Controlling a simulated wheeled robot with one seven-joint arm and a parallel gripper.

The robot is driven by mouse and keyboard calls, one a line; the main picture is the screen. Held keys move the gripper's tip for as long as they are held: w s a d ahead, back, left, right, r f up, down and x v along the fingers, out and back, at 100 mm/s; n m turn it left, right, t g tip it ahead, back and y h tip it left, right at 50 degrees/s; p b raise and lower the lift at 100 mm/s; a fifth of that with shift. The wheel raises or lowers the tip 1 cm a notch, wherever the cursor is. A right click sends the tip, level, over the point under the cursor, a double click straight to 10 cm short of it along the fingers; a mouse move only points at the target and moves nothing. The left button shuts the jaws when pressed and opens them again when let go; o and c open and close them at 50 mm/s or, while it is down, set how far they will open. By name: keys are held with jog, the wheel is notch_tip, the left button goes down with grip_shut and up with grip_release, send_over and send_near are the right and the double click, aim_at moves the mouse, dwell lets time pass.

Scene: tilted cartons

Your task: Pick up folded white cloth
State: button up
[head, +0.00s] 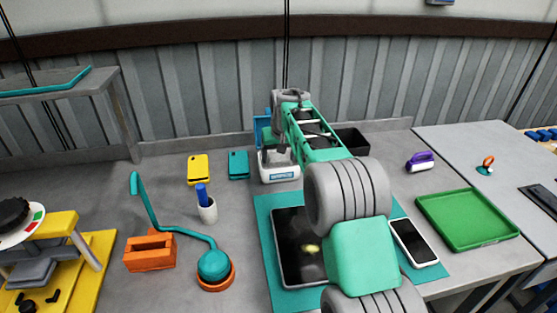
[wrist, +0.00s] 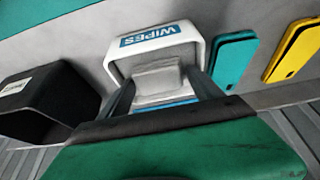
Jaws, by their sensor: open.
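The folded white cloth (wrist: 158,78) looks pale grey in the wrist view and sits inside a white carton (wrist: 193,45) labelled WIPES. The carton also shows in the head view (head: 280,178), on the bench near the wall, where I cannot make out the cloth. My gripper (wrist: 162,90) is open, with one finger on each side of the cloth in the wrist view. Whether the fingers touch the cloth is not clear. In the head view my gripper (head: 277,155) points down over the carton, partly hidden by my arm.
A dark open box (wrist: 45,100) stands beside the carton. Teal (head: 239,165) and yellow (head: 198,169) cases lie left of it. A blue item (head: 262,128) is behind. A tablet (head: 290,262) on a teal mat (head: 264,215) lies in front. A green tray (head: 468,219) is at right.

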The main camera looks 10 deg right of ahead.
aim_at(279, 158)
jog(key=shift+r, duration=0.1)
jog(key=shift+c, duration=0.5)
jog(key=c, duration=1)
jog(key=shift+r, duration=0.15)
jog(key=shift+r, duration=0.25)
notch_tip(279, 158, up, 3)
jog(key=shift+f, duration=0.15)
jog(key=s+d+r+b, duration=0.1)
jog(key=s+r, duration=0.2)
jog(key=s, duration=0.1)
jog(key=s+d+r, duration=0.2)
jog(key=s+r, duration=0.1)
jog(key=s, duration=0.2)
jog(key=s+d+r+b, duration=0.1)
jog(key=s+r, duration=0.2)
jog(key=s, duration=0.1)
jog(key=shift+s+d+r+b, duration=0.15)
jog(key=shift+s+r+b, duration=0.1)
jog(key=shift+r+b, duration=0.1)
jog(key=shift+f, duration=0.1)
